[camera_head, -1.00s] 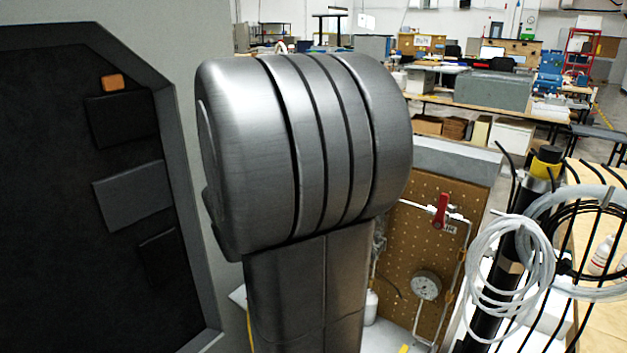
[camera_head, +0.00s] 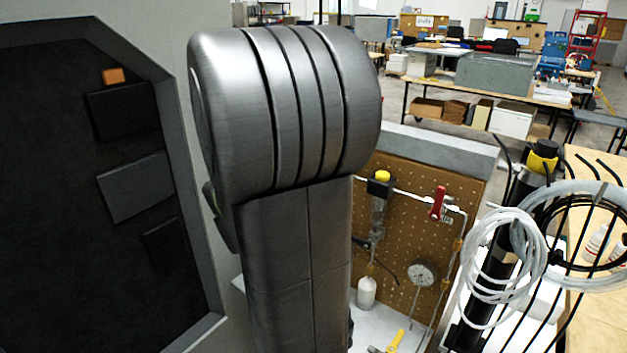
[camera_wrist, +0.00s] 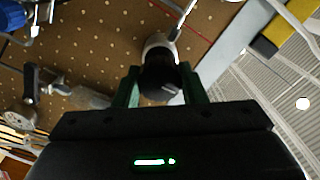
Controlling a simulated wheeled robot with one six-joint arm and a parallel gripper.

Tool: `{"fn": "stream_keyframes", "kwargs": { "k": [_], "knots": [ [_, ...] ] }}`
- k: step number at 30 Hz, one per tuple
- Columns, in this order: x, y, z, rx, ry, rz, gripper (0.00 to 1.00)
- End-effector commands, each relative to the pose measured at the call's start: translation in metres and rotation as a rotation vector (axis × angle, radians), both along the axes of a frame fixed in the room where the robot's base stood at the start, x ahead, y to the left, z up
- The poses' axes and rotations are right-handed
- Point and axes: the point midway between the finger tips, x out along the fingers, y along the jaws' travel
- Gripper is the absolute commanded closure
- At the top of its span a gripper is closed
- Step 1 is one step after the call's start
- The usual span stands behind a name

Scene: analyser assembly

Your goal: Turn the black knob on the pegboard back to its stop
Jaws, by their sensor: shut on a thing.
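The black knob (camera_wrist: 160,80) shows in the wrist view, in front of a white fitting. The two green fingers of my gripper (camera_wrist: 160,88) stand on either side of it and are shut on it. The brown pegboard (camera_wrist: 100,35) lies behind, tilted in this view. In the head view my arm covers the left part of the pegboard (camera_head: 402,240), and the knob and my gripper are hidden there.
The pegboard carries a red-handled valve (camera_head: 438,205), a dial gauge (camera_head: 420,274) and a yellow-topped fitting (camera_head: 380,183) on white tubing. A stand with coiled tubing (camera_head: 508,268) is at the right. A dark panel (camera_head: 90,210) is at the left.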

Motion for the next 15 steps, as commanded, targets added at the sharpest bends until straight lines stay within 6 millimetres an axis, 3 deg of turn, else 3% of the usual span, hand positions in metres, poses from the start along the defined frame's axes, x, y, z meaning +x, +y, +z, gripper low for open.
{"fn": "stream_keyframes", "kwargs": {
  "k": [2, 3, 6, 15],
  "knots": [
    [-0.0001, 0.0001, -0.001, -0.001, 0.003, 0.001, 0.85],
    [-0.0002, 0.0001, -0.0009, -0.001, 0.002, 0.0, 0.59],
    [-0.0002, 0.0001, -0.0008, -0.001, 0.002, 0.0, 0.41],
    [-0.0009, 0.0007, -0.0005, 0.0, 0.0, 0.001, 0.41]
  ]
}}
